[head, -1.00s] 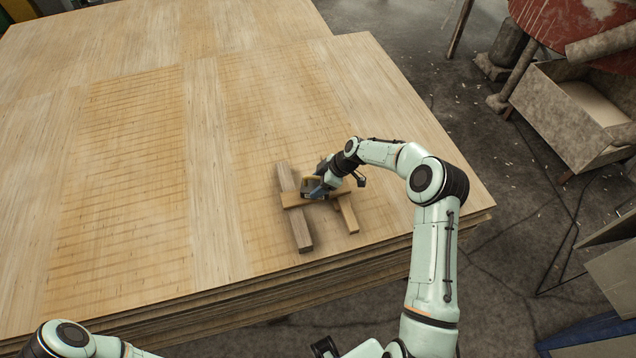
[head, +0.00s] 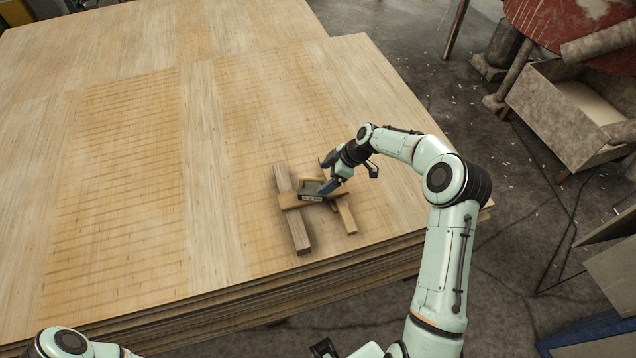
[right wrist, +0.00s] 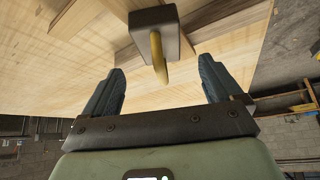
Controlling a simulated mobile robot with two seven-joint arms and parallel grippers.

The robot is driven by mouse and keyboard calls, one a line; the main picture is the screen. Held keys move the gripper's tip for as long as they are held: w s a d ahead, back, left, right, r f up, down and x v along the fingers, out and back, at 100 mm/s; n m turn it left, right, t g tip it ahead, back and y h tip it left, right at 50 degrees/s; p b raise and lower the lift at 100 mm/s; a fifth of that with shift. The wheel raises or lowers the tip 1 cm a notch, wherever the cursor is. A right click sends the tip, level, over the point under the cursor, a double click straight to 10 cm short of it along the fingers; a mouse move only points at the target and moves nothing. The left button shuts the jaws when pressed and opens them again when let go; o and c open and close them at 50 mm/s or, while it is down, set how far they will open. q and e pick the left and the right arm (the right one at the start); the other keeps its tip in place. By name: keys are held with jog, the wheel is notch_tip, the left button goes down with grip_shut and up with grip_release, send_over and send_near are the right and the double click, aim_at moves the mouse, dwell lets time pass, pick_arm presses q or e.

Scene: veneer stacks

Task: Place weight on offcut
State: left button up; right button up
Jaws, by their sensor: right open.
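The weight (head: 311,190) is a dark grey block with a yellow handle, and it rests on a wooden offcut (head: 290,202). The offcut lies across two wooden strips on the veneer stack. In the right wrist view the weight (right wrist: 148,24) shows beyond the fingers, its yellow handle pointing toward the gap between them. My right gripper (head: 327,175) is open beside the weight, to its right, apart from the handle. The right wrist view shows both fingers (right wrist: 161,85) spread with nothing between them. My left gripper is out of view; only part of my left arm shows at lower left.
A longer strip (head: 301,232) and a shorter strip (head: 346,215) lie under the offcut. The veneer stack (head: 130,180) is clear to the left and behind. Its edge drops to the floor at front and right. A wooden bin (head: 560,130) stands at upper right.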

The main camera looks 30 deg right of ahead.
jog(key=v, duration=0.5)
jog(key=shift+d+r, duration=0.1)
jog(key=shift+r, duration=0.15)
